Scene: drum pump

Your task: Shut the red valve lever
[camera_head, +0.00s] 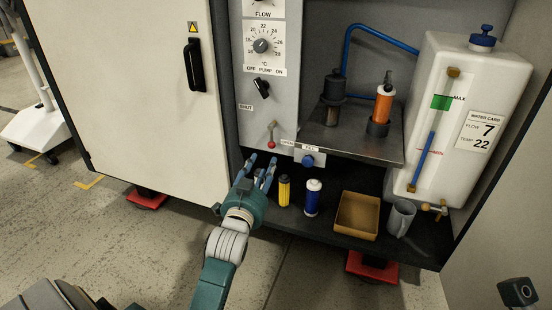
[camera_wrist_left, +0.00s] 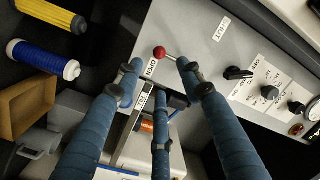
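The red valve lever (camera_head: 272,144) is on the lower front of the grey control panel (camera_head: 262,95). It has a thin metal rod and a red ball, which also shows in the left wrist view (camera_wrist_left: 159,52). The ball is near the OPEN label (camera_wrist_left: 151,68); the SHUT label (camera_wrist_left: 221,28) is farther away. My left gripper (camera_head: 261,164) is just below the lever in the head view, its blue fingers spread and empty. In the left wrist view the ball appears between and beyond the two outer fingertips (camera_wrist_left: 158,72). No contact shows. My right gripper is not in view.
Below the panel, a yellow cylinder (camera_head: 284,190), a blue-and-white cylinder (camera_head: 312,198), a tan tray (camera_head: 339,221) and a grey mug (camera_head: 401,217) stand on the dark cabinet floor. A metal shelf (camera_head: 350,142) juts out at right. A white cabinet door (camera_head: 130,110) is at left.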

